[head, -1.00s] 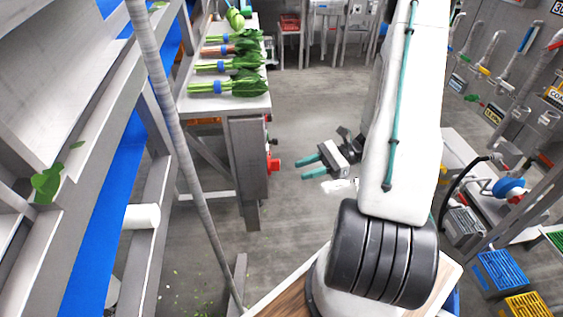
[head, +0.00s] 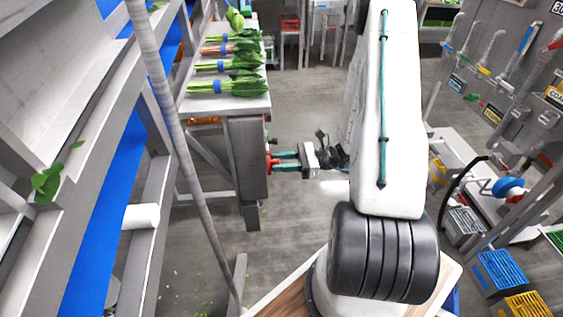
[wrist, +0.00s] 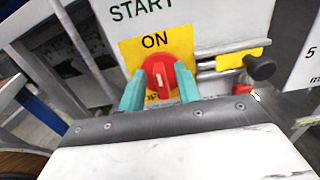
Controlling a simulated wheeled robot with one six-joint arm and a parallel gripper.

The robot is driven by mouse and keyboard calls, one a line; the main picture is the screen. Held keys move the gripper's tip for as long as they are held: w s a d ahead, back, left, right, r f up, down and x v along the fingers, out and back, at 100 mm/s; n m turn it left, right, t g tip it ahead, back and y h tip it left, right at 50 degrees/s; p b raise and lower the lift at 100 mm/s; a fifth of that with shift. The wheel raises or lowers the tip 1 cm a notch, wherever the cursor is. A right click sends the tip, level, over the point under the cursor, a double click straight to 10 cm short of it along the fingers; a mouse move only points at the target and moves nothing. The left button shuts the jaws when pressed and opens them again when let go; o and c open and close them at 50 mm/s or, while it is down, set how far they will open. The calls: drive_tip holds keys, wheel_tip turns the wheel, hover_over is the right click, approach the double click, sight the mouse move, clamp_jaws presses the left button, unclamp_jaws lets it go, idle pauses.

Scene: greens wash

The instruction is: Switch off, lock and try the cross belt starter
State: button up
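The cross belt starter is a grey box with START lettering (wrist: 140,12) in the wrist view. Its red rotary knob (wrist: 160,74) sits on a yellow plate (wrist: 178,42). The knob's white mark lies below the word ON. A black-knobbed bolt (wrist: 260,67) with a yellow tag (wrist: 228,62) sits right of the knob. My gripper (wrist: 160,80) has its teal fingers apart, one on each side of the red knob; firm contact cannot be made out. In the head view my gripper (head: 274,161) reaches left to the knob at the bench end. No padlock is recognisable.
Bundled greens (head: 228,65) lie on the bench (head: 240,104) above the starter. A slanted grey pole (head: 183,150) stands left of it. Blue (head: 498,270) and yellow (head: 526,305) crates stand at the lower right. The floor right of the bench is open.

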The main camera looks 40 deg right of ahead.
clamp_jaws()
drive_tip(key=shift+s+a+f+n, duration=0.1)
drive_tip(key=shift+s+f+n, duration=0.1)
drive_tip(key=shift+n, duration=2.8)
drive_tip(key=shift+s+a+f+n, duration=0.1)
drive_tip(key=shift+s+f+n, duration=0.1)
drive_tip(key=shift+n, duration=2.8)
drive_tip(key=shift+s+a+f+n, duration=0.1)
drive_tip(key=shift+f+n, duration=0.1)
drive_tip(key=shift+n, duration=2.8)
